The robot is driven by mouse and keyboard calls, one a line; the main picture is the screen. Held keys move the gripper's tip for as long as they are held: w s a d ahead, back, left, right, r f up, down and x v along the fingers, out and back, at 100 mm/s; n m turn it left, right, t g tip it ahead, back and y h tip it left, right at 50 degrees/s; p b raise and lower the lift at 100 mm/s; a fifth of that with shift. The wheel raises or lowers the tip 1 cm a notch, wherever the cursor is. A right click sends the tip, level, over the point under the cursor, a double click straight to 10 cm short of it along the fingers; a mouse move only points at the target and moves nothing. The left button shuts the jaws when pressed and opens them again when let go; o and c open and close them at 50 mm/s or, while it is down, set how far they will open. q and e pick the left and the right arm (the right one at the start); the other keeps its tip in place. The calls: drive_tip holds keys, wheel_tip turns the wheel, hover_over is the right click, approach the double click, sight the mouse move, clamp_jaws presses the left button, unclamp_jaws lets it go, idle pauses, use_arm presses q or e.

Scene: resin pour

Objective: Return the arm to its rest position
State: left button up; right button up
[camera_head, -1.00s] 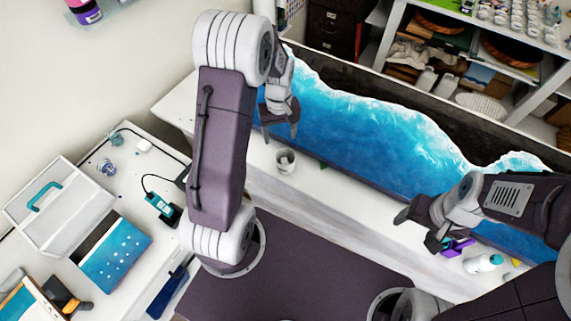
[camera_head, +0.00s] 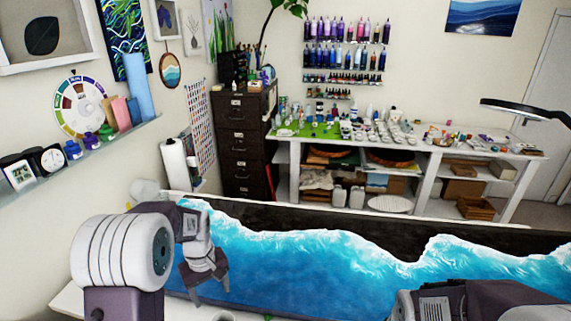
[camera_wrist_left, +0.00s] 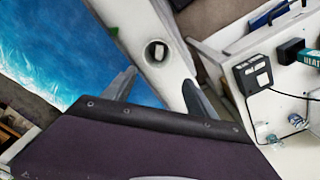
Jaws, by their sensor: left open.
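My left arm comes in at the lower left of the head view, with its pale rounded joint and dark purple link. My left gripper (camera_head: 210,291) hangs open and empty in front of the blue-and-white wave panel (camera_head: 340,265). In the left wrist view its two fingers (camera_wrist_left: 158,82) are apart with nothing between their tips. A small cup (camera_wrist_left: 156,52) on the white bench (camera_wrist_left: 128,25) lies beyond them, apart from the fingers. My right arm shows only in part at the lower right of the head view; its fingers are out of frame.
The left wrist view shows a dark box-shaped device (camera_wrist_left: 252,75) on a white table to the right. Behind the wave panel stand a dark filing cabinet (camera_head: 243,140) and a white shelf unit (camera_head: 425,175). A wall shelf (camera_head: 85,158) holds bottles and clocks.

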use_arm(q)
drive_tip(key=s+d+f+m+b, duration=0.3)
drive_tip(key=s+f+b, duration=0.1)
drive_tip(key=s+f, duration=0.1)
drive_tip(key=s+d+f+m+t+b, duration=0.1)
drive_tip(key=s+d+f+m+b, duration=0.3)
drive_tip(key=s, duration=0.4)
drive_tip(key=shift+f+m, duration=0.3)
drive_tip(key=shift+f, duration=0.45)
use_arm(e)
wheel_tip(320, 180, down, 10)
use_arm(q)
drive_tip(key=shift+s, duration=0.15)
use_arm(e)
drive_tip(key=shift+s, duration=0.1)
